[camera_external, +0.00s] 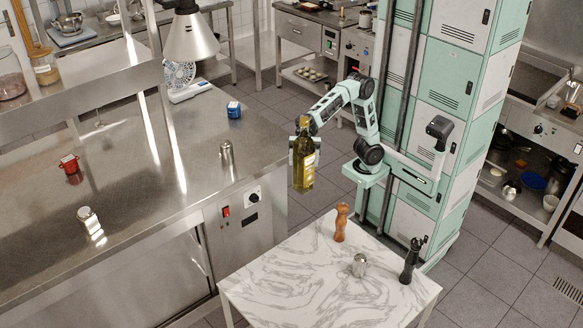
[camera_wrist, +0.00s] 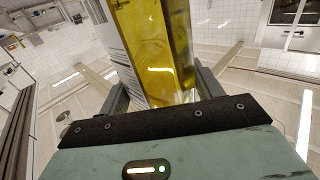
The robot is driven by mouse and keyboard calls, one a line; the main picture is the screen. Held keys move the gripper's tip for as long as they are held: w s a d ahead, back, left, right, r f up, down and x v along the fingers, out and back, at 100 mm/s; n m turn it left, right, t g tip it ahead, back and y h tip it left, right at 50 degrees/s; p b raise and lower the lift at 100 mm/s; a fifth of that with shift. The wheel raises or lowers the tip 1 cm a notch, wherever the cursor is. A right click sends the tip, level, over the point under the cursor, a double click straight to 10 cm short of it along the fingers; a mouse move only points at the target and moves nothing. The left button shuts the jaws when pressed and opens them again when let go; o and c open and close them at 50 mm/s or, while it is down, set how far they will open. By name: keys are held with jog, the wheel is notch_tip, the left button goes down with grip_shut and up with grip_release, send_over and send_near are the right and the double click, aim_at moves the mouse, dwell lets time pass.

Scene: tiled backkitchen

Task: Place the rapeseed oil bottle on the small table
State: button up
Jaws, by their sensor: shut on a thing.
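The rapeseed oil bottle (camera_external: 303,168) is a tall yellow bottle with a pale label and a dark top. My gripper (camera_external: 303,128) is shut on the bottle and holds it upright in the air, between the steel counter and the small table. In the wrist view the yellow bottle (camera_wrist: 150,45) fills the space between the fingers of my gripper (camera_wrist: 155,90). The small table (camera_external: 290,262) has a white marble top and stands at the lower middle of the external view, in front of and below the bottle.

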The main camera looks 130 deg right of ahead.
notch_tip(320, 180, down, 41)
jog(key=b, duration=0.3)
jog(key=shift+f, duration=0.15)
jog(key=shift+f, duration=0.15)
jog(key=o, duration=1.6)
jog(key=shift+f, duration=0.1)
